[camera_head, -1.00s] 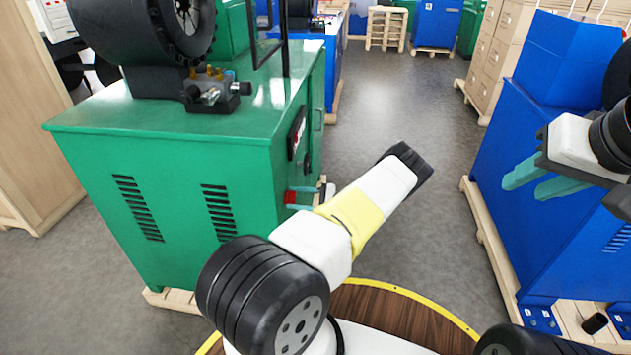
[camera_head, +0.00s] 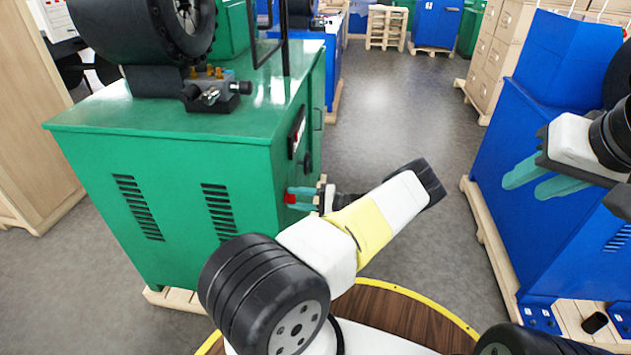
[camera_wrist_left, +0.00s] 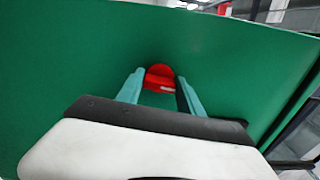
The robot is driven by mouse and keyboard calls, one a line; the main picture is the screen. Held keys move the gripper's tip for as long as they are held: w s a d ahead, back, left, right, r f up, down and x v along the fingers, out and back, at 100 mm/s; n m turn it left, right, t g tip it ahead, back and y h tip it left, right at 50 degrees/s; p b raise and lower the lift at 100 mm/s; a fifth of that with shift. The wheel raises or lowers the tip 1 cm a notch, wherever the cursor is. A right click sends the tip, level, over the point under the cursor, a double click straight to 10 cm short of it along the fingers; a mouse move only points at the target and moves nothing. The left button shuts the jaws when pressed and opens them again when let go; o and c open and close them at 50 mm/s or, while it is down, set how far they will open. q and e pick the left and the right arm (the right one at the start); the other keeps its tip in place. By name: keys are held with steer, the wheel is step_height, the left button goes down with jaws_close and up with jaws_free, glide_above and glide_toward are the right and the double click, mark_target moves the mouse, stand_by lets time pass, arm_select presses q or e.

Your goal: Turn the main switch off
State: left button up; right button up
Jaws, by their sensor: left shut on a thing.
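The main switch is a red knob (camera_head: 290,197) low on the side face of the green machine cabinet (camera_head: 170,170). In the left wrist view the red switch (camera_wrist_left: 160,77) sits between the two teal fingers of my left gripper (camera_wrist_left: 160,90). My left gripper (camera_head: 300,197) is shut on the switch, with its fingers on either side of it. Part of the switch is hidden by the fingers and gripper body. My right gripper (camera_head: 535,180) is at the right, in front of a blue machine, with its teal fingers apart and nothing between them.
A blue machine (camera_head: 540,140) on a wooden pallet stands at the right. A black control panel (camera_head: 297,132) and a dark knob (camera_head: 307,162) are above the switch. A wooden cabinet (camera_head: 35,120) stands at the left. The grey floor aisle (camera_head: 400,110) between the machines is clear.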

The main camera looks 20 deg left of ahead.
arm_select(q)
steer(key=shift+n, duration=0.6)
steer(key=o, duration=1.4)
steer(key=v, duration=0.8)
steer(key=shift+s, duration=0.1)
steer(key=shift+a, duration=0.1)
